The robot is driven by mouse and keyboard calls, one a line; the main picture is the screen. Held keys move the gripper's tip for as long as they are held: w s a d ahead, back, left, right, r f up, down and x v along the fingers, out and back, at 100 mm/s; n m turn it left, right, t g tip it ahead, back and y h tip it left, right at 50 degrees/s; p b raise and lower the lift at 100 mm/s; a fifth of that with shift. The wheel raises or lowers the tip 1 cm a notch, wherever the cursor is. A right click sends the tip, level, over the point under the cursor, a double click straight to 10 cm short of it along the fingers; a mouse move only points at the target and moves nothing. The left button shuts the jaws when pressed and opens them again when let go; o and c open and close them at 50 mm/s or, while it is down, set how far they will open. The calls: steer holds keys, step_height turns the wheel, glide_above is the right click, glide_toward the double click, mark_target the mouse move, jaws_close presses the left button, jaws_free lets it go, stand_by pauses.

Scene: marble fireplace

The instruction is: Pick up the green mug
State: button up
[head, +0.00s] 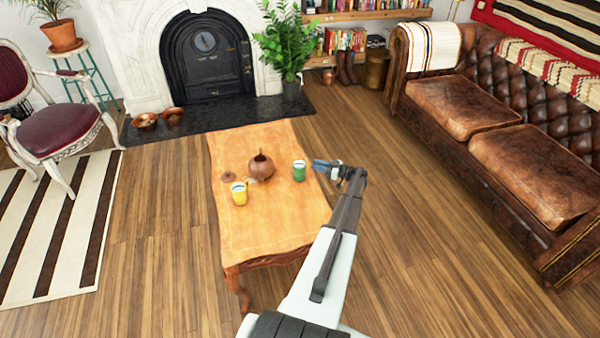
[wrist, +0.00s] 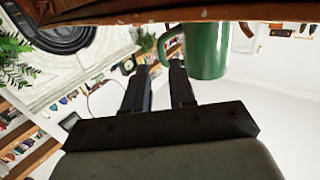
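The green mug (head: 299,171) stands upright near the right edge of the wooden coffee table (head: 262,225). In the wrist view the mug (wrist: 208,50) appears upside down, with its handle pointing left, above the right finger. My gripper (head: 317,164) is just right of the mug, close to mug height, by the table's right edge. The fingertips point near the handle side. Whether they touch the mug cannot be told.
A brown round pot (head: 261,167) sits left of the mug, with a small brown lid (head: 228,177) and a yellow mug (head: 239,194) farther left. A leather sofa (head: 530,160) is at right, with clear wooden floor between it and the table.

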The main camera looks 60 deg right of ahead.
mark_target(301, 161)
steer(key=w, duration=0.3)
steer(key=w+a, duration=0.1)
steer(key=w, duration=0.5)
steer(key=shift+a+f, duration=0.15)
jaws_close()
